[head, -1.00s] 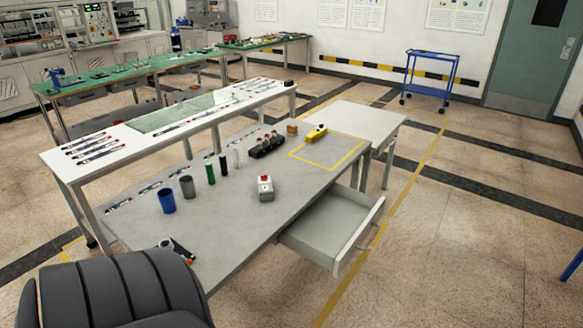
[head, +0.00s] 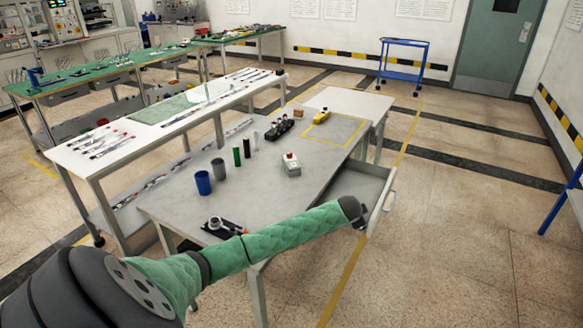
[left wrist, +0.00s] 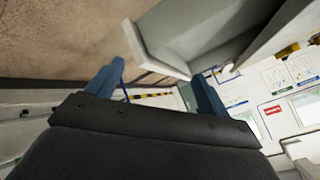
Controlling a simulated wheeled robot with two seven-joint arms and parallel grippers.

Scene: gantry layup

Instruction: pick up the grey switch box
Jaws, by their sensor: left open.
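The grey switch box (head: 291,168), a small pale box with a red button on top, stands on the grey workbench (head: 262,192), right of the row of cylinders. My left arm reaches across the front of the bench in the head view. Its gripper (head: 361,224) is at the open drawer's near end, to the right of and nearer than the box, and apart from it. In the left wrist view the two blue fingers of the gripper (left wrist: 160,84) are spread with nothing between them. The switch box cannot be made out there. My right gripper is out of view.
An open drawer (head: 352,188) sticks out at the bench's right. A blue cup (head: 203,183), a grey cup (head: 218,168) and thinner cylinders stand left of the box. A yellow tool (head: 322,115) lies at the yellow outline. A black-and-white item (head: 224,225) lies at the front.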

